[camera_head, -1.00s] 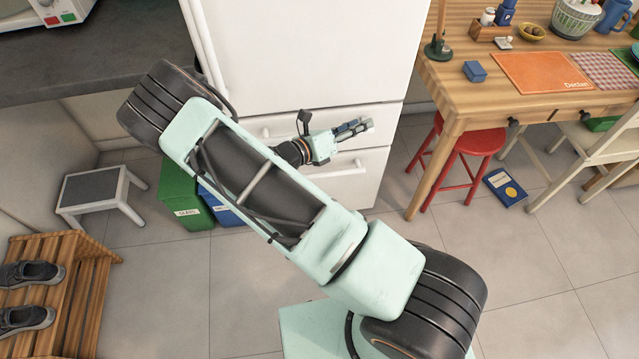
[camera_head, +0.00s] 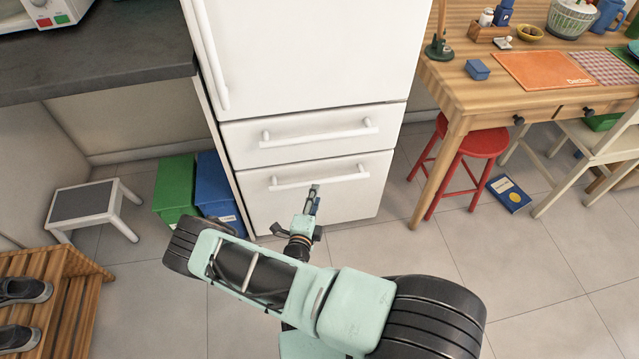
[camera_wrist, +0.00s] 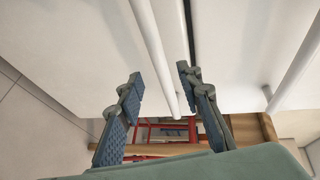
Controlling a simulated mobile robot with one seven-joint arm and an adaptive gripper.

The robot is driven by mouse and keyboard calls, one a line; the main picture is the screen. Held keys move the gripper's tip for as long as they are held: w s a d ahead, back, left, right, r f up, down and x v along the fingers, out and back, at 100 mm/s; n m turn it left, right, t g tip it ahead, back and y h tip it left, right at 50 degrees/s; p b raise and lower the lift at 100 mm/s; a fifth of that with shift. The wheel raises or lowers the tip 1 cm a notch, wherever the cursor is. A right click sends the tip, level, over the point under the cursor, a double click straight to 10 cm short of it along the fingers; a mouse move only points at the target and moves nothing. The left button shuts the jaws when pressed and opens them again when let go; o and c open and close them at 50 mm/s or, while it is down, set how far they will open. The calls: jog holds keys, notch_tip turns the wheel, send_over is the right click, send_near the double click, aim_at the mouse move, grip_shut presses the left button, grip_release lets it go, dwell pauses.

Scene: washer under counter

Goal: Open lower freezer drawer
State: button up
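The lower freezer drawer (camera_head: 345,203) is a white front at the bottom of the fridge and looks closed. Its white bar handle (camera_head: 345,178) runs across its upper part. My gripper (camera_head: 314,190) is in front of this drawer, at the handle's height, left of its middle. In the wrist view my gripper (camera_wrist: 160,78) is open, with one blue-grey finger on each side of the lower handle (camera_wrist: 150,40). The fingers look apart from the bar. A dark seam above the drawer passes by the right finger.
The upper drawer (camera_head: 240,140) with its own handle (camera_head: 320,134) is just above. Green (camera_head: 175,187) and blue (camera_head: 215,185) bins stand left of the fridge. A red stool (camera_head: 470,142) and wooden table (camera_head: 455,105) stand right. The floor before the drawer's right part is clear.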

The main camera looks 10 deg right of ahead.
aim_at(320, 182)
jog(key=b+x, duration=0.1)
jog(key=x, duration=0.6)
jog(key=shift+w+d+f, duration=0.1)
jog(key=shift+w+d, duration=0.05)
jog(key=shift+w, duration=0.15)
jog(key=shift+c, duration=0.3)
grip_shut()
